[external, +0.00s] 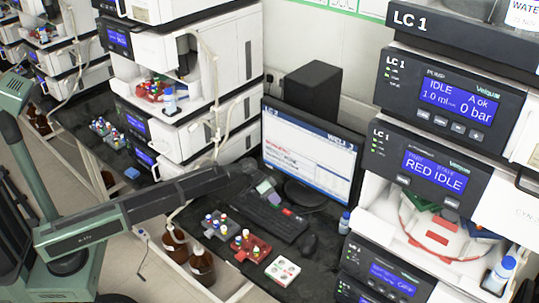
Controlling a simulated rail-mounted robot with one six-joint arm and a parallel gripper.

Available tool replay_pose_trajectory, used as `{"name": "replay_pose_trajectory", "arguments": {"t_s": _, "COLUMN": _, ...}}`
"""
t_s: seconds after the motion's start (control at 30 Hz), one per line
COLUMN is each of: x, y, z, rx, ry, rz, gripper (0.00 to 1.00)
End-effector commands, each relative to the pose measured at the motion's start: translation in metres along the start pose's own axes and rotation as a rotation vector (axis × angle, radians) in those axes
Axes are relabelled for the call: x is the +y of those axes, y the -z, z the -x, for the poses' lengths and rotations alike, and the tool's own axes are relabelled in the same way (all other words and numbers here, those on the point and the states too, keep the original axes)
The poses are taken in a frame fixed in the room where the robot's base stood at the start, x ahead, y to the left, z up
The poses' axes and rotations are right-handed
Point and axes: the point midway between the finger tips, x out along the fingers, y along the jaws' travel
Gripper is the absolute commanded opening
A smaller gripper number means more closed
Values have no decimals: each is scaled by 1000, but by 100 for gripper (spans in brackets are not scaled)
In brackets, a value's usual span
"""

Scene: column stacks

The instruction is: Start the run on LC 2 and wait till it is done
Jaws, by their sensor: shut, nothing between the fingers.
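A monitor (312,153) stands on the dark bench between two instrument stacks. Its screen appears headed LC 2, with red and blue text lines too small to read surely. My arm reaches in from the left and hides part of the bench. The white stack (190,90) left of the monitor has lit blue displays, unreadable here.
Right is the LC 1 stack (430,110), its displays reading IDLE, 0 bar and RED IDLE. Brown bottles (201,267) stand below the bench.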

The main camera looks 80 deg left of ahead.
Motion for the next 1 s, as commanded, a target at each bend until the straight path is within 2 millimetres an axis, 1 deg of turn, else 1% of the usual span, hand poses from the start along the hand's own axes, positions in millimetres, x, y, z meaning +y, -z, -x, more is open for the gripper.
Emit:
{"name": "replay_pose_trajectory", "arguments": {"t_s": 0.23, "x": 1, "y": 1, "z": 1, "rx": 0, "ry": 0, "rz": 0, "gripper": 0}}
{"name": "replay_pose_trajectory", "arguments": {"t_s": 0.53, "x": 9, "y": 9, "z": 12, "rx": 0, "ry": 0, "rz": 0, "gripper": 0}}
{"name": "replay_pose_trajectory", "arguments": {"t_s": 0.87, "x": 9, "y": 9, "z": 12, "rx": 0, "ry": 0, "rz": 0, "gripper": 0}}
{"name": "replay_pose_trajectory", "arguments": {"t_s": 1.0, "x": 15, "y": 15, "z": 20, "rx": 0, "ry": 0, "rz": 0, "gripper": 0}}
